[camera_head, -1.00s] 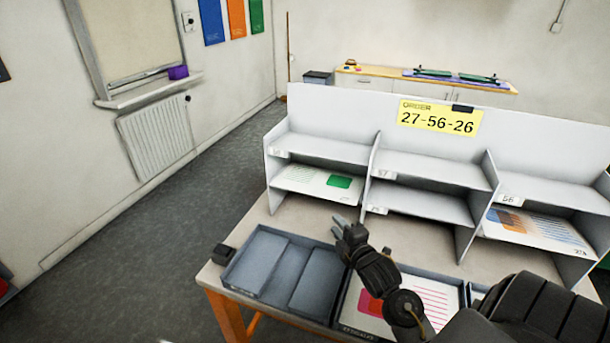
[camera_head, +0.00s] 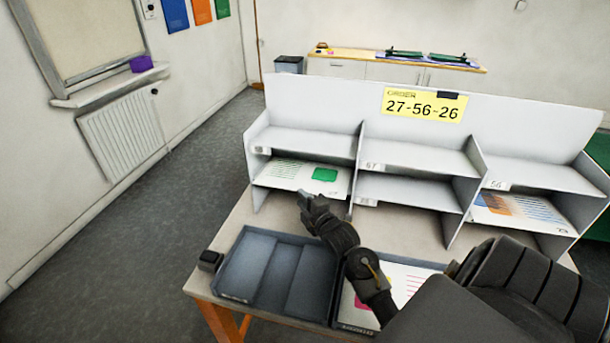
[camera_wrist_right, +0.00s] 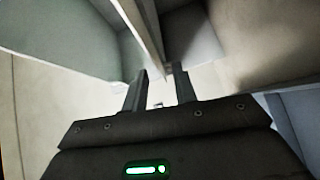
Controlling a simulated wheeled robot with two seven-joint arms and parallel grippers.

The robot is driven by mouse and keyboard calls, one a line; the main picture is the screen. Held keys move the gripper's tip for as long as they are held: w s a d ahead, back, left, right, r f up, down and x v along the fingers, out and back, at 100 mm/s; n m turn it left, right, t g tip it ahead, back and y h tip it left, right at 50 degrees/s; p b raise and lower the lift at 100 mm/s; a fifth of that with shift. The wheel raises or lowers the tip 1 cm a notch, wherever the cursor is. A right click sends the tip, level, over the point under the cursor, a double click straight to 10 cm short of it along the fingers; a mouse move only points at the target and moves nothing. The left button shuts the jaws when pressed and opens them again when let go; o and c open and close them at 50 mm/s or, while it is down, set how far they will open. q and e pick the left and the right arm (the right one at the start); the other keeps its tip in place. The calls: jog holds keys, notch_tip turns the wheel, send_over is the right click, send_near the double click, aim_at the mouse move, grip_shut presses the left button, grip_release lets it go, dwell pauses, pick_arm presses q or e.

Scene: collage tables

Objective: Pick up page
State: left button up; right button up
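A page with a green block and pale lines (camera_head: 290,172) lies in the lower left compartment of the grey sorting rack (camera_head: 330,115). Another page with orange and blue print (camera_head: 520,210) lies in the lower right compartment. A third page with pink print (camera_head: 412,283) lies in a dark tray, partly hidden by my right arm. My right gripper (camera_head: 304,198) is just in front of the lower left compartment, near the green page's front edge. In the right wrist view its two fingers (camera_wrist_right: 160,85) stand apart with nothing visible between them. My left gripper is out of view.
An empty dark tray (camera_head: 235,272) sits at the table's front left, beside a small black box (camera_head: 210,260). A yellow card (camera_head: 424,104) on the rack reads 27-56-26. Upright dividers flank each compartment, close to my right gripper in the wrist view.

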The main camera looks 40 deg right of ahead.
jog(key=x, duration=0.1)
jog(key=p+x, duration=0.2)
jog(key=x, duration=0.1)
jog(key=shift+w+d+r, duration=0.1)
jog(key=shift+d+r, duration=0.2)
jog(key=shift+d, duration=0.05)
jog(key=shift+w+d+f, duration=0.1)
jog(key=shift+w, duration=0.25)
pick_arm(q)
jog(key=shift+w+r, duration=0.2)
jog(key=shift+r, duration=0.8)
pick_arm(e)
grip_shut()
